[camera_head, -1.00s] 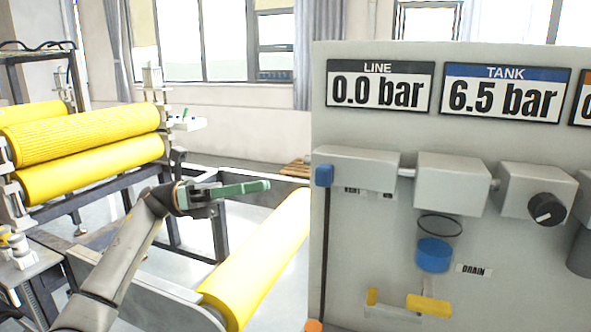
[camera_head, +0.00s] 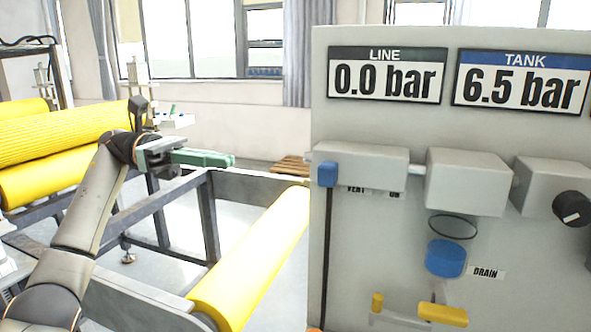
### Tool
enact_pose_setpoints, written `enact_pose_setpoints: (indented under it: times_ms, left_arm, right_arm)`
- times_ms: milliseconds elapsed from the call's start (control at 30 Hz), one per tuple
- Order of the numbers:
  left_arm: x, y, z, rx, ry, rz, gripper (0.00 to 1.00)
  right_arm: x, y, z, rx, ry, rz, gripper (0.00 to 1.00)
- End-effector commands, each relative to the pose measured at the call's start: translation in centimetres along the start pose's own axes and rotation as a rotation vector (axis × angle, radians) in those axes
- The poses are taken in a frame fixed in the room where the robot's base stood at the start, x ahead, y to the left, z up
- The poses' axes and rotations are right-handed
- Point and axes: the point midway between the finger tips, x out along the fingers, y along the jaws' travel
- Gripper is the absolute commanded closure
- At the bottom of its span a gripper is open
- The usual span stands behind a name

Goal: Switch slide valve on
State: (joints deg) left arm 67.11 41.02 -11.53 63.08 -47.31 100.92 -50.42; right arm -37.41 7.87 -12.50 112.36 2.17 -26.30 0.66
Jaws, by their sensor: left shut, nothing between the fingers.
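The grey valve panel (camera_head: 370,230) fills the right side. A grey box-shaped valve body (camera_head: 365,165) sits below the LINE display, with a blue end piece (camera_head: 327,174) at its left end. Small labels under it are partly legible, one reading VENT or similar. The LINE display (camera_head: 387,76) reads 0.0 bar and the TANK display (camera_head: 521,82) reads 6.5 bar. My left gripper (camera_head: 232,161) has green fingers, is shut and empty, and points right toward the blue piece, a clear gap short of it. My right gripper is not in view.
Other panel parts are a black knob (camera_head: 571,208), a blue bowl (camera_head: 446,258) beside a DRAIN label, and a yellow lever (camera_head: 443,314). Yellow rollers (camera_head: 250,265) on a metal frame stand at left and below my arm. Open air lies between gripper and panel.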

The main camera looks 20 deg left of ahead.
Motion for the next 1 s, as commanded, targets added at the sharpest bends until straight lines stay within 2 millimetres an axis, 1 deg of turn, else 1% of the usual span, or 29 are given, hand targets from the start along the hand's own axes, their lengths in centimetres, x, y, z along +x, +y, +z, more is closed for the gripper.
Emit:
enact_pose_setpoints:
  times_ms: [167, 400, 600, 700, 800, 1000]
  left_arm:
    - [3.2, -0.1, -0.1, 0.0, 0.001, -0.004, 1.0]
    - [8.5, -0.1, 0.1, 0.0, -0.001, -0.005, 1.0]
    - [11.6, -0.1, 0.1, -0.001, -0.001, -0.002, 1.0]
    - [12.5, 0.0, 0.1, -0.001, -0.002, -0.002, 1.0]
    - [12.9, 0.0, 0.0, -0.002, -0.001, 0.0, 1.0]
    - [13.1, 0.0, 0.0, -0.002, -0.001, 0.001, 1.0]
  right_arm:
    - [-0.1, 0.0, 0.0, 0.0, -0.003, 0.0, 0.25]
    - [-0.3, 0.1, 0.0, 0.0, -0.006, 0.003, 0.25]
    - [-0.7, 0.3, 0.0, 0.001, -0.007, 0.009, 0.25]
    - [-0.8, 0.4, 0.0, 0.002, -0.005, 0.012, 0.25]
    - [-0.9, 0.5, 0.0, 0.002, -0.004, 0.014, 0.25]
    - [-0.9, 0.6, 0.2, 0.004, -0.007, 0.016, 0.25]
